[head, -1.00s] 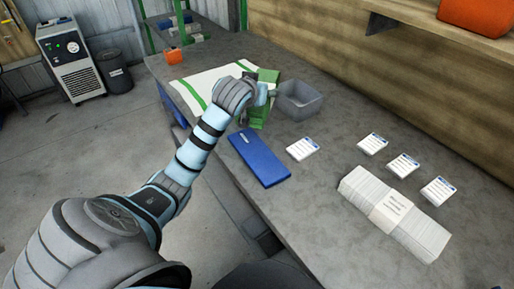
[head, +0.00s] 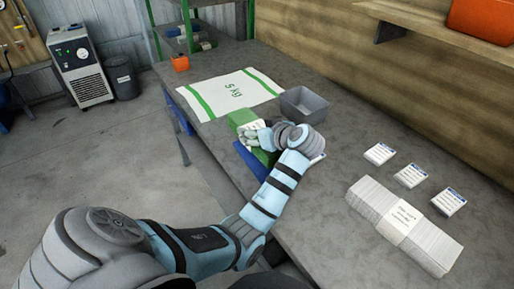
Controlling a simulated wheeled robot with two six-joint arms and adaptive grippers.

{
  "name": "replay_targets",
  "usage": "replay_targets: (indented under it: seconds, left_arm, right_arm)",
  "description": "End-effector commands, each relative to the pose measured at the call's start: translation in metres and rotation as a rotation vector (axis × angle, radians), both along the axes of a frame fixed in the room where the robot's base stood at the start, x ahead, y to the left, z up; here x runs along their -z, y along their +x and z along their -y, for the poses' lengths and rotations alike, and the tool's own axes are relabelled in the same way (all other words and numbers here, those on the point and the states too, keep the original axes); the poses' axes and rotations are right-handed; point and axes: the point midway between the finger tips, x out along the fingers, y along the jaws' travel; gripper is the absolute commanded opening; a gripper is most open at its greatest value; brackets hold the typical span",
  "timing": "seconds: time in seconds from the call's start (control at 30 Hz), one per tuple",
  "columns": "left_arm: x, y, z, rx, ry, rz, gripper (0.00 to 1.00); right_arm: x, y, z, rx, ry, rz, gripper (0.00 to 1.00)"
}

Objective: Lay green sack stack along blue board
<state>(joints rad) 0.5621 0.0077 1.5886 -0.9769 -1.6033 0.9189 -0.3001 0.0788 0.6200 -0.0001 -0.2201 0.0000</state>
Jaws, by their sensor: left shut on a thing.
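The green sack stack (head: 241,118) has a pale band around it and is partly hidden behind my left gripper. My left gripper (head: 258,136) is shut on the stack near its middle. The blue board (head: 249,161) lies on the bench, with only its left side showing past the stack and my arm. The stack is over or beside the board; I cannot tell whether they touch. My right gripper is out of view.
A grey bin (head: 305,104) stands just behind the gripper. A flat white sack with green stripes (head: 230,93) lies farther back. Several label cards (head: 411,176) and a banded white stack (head: 402,226) lie at right. The bench between is clear.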

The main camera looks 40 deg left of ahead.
Motion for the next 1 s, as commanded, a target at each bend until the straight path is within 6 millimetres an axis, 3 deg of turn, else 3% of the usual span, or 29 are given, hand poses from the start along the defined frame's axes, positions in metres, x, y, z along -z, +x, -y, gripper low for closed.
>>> replay_targets:
  seconds: [0.3, 0.5, 0.53, 0.63, 1.0]
  left_arm:
    - [0.050, 0.000, 0.000, 0.001, 0.002, 0.000, 0.19]
    - [0.052, 0.000, 0.000, 0.001, 0.000, 0.002, 0.19]
    - [0.053, 0.000, 0.000, 0.002, 0.000, 0.001, 0.67]
    - [0.052, 0.000, 0.000, 0.002, 0.000, 0.001, 0.82]
    - [0.050, -0.001, 0.004, 0.003, 0.000, 0.001, 0.82]
  right_arm:
    - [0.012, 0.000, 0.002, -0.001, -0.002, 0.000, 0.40]
    - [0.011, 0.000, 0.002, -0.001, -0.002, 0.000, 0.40]
    - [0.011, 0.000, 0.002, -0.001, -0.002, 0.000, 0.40]
    - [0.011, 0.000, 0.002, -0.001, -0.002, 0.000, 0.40]
    - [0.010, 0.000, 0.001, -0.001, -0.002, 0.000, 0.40]
